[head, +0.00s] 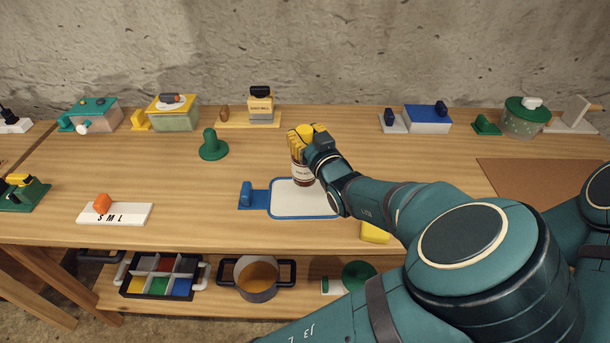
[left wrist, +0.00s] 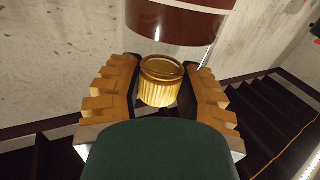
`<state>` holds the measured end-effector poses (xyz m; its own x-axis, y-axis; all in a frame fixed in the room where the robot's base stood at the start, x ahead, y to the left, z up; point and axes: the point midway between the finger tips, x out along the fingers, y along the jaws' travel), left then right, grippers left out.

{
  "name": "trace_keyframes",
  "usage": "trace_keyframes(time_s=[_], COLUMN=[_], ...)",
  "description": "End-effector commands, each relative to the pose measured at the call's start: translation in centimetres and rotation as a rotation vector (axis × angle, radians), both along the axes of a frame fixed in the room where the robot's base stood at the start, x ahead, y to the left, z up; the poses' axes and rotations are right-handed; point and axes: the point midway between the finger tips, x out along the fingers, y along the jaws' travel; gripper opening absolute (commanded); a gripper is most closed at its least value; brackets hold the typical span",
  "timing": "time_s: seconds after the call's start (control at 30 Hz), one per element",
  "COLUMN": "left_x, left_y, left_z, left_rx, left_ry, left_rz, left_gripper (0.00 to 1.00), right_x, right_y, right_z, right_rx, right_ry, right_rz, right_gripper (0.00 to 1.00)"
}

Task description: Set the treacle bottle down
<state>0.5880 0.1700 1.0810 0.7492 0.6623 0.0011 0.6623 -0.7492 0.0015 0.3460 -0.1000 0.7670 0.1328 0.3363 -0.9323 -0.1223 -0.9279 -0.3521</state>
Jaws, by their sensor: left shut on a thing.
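The treacle bottle (head: 303,174) is dark red-brown with a pale label and shows below my left gripper (head: 307,137). Its ribbed gold cap (left wrist: 162,85) sits between the yellow fingers of my left gripper (left wrist: 160,88) in the left wrist view. The gripper is shut on the bottle, which looks about upright. The bottle is over the back part of a white mat (head: 315,204) with a blue rim. I cannot tell whether its base touches the mat. My right gripper is out of view.
A blue stand (head: 246,195) adjoins the mat's left side, and a yellow block (head: 375,233) lies at its front right. A green knobbed piece (head: 212,147) stands behind left. Boxes and a green-lidded jar (head: 524,117) line the back. Bare tabletop (head: 100,165) lies left.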

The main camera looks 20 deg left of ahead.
Motion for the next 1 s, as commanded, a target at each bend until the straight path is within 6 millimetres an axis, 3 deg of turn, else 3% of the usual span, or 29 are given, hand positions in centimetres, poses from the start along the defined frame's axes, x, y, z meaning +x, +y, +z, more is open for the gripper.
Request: trace_keyframes(time_s=[0.1,0.37,0.57,0.97,1.0], left_x=[0.0,0.0,0.0,0.0,0.0], left_y=[0.0,0.0,0.0,0.0,0.0], left_z=[-2.3,-4.2,-6.8,-7.3,-7.3], left_rx=[0.004,0.003,0.002,0.0,0.0], left_ry=[0.0,0.0,-0.001,-0.001,0.0], left_rz=[0.0,-0.001,0.0,-0.001,-0.001], left_gripper=[0.0,0.0,0.0,0.0,0.5], right_x=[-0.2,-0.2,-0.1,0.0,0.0], right_y=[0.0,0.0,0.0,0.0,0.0], right_z=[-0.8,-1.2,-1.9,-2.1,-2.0], right_rx=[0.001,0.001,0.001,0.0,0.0], right_ry=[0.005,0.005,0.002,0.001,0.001], right_rz=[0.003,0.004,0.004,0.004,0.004], right_gripper=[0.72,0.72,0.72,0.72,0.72])
